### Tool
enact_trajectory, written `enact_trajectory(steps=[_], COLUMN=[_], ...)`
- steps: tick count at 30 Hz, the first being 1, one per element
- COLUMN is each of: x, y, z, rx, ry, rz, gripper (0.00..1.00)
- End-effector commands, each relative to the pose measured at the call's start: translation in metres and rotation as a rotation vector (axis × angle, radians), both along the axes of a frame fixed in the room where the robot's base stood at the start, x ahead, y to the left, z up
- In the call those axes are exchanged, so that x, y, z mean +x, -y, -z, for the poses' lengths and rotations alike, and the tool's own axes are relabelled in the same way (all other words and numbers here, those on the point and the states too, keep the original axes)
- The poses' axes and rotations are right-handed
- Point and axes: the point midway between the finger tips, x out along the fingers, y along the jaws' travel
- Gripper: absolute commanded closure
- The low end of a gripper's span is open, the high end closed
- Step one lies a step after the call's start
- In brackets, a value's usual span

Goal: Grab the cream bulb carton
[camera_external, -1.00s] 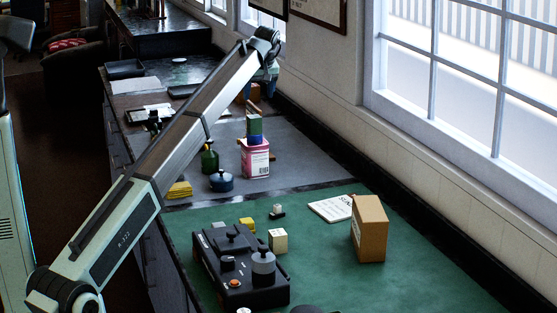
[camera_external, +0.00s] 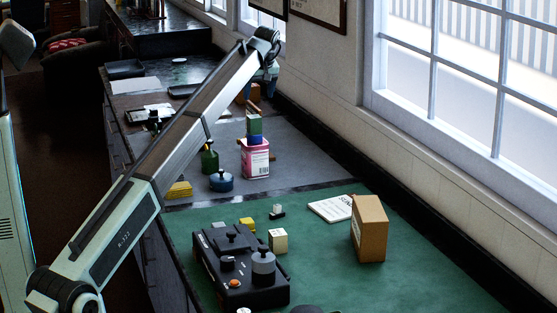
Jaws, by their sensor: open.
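A small cream carton (camera_external: 278,240), box-shaped, stands on the green mat (camera_external: 330,275), just right of a black device with knobs. I take it to be the bulb carton; its print is too small to read. My gripper (camera_external: 267,82) is at the far end of my arm, pointing down over the far part of the counter near the wall. It is open, small in view and partly hidden by the wrist. It is well away from the cream carton, which nothing touches.
The black device (camera_external: 240,270) stands left of the carton, a tall brown box (camera_external: 369,228) right. A yellow block (camera_external: 247,224) is close behind. The mat's right front is clear.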

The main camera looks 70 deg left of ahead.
Motion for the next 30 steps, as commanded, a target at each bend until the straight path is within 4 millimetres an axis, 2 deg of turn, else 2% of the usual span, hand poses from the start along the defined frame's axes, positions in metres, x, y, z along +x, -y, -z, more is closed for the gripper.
enact_trajectory(steps=[14, 20, 27, 30], x=[0.000, 0.000, 0.001, 0.010], y=[0.000, 0.000, 0.001, 0.011], z=[0.000, 0.000, 0.000, 0.000], rx=[0.000, 0.000, 0.000, 0.000], ry=[0.000, 0.000, 0.001, 0.000], rz=[0.000, 0.000, 0.001, 0.015], gripper=[0.28, 0.45, 0.45, 0.45])
